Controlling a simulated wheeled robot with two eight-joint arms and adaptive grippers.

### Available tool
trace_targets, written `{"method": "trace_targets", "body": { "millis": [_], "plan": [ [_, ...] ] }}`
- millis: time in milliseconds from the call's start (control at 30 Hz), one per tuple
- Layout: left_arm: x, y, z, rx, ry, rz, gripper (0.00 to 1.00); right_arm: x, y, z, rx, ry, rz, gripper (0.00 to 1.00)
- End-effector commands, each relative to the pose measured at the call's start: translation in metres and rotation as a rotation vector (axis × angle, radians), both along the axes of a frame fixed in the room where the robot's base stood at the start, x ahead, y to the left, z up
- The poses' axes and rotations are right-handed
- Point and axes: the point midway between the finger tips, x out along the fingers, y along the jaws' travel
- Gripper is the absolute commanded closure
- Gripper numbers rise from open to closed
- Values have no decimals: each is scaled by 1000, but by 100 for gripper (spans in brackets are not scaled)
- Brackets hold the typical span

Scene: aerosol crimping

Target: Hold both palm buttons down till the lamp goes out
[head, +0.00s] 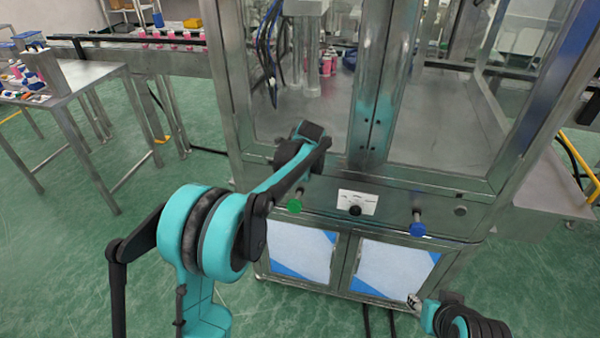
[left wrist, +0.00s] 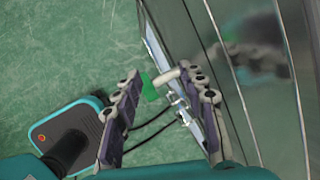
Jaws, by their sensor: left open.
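A green palm button (head: 294,206) and a blue palm button (head: 417,229) stick out from the front panel of the steel machine. My left arm reaches up to the panel just above the green button. In the left wrist view, my left gripper (left wrist: 165,84) is open, with the green button (left wrist: 149,88) and its pale stem showing between the fingers; I cannot tell whether they touch. My right gripper (head: 414,301) is low in front of the cabinet, below and apart from the blue button; its jaws are too small to read. No lit lamp is visible.
A black knob (head: 355,210) on a white label sits between the buttons. A round grey disc (head: 460,211) is right of the blue button; I cannot tell what it is. A steel table (head: 75,87) stands at left. The green floor before the cabinet is largely clear.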

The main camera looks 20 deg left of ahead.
Motion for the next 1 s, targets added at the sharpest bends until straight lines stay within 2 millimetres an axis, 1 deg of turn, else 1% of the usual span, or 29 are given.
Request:
{"method": "trace_targets", "body": {
  "millis": [33,200,300,367,433,567,900,1000],
  "plan": [
    [0,-6,12,-33,37,47,59,0,0,0,0,0,0,60],
    [-9,-22,46,-118,145,181,59,0,0,0,0,0,0,60],
    [-15,-28,59,-142,183,224,59,0,0,0,0,0,0,60],
    [-17,-30,62,-150,196,240,59,0,0,0,0,0,0,60],
    [-18,-30,62,-155,203,248,59,0,0,0,0,0,0,60],
    [-18,-29,48,-156,206,251,59,0,0,0,0,0,0,60],
    [-18,-19,-18,-155,203,249,59,0,0,0,0,0,0,60],
    [-18,-16,-33,-155,203,248,59,0,0,0,0,0,0,60]
  ]
}}
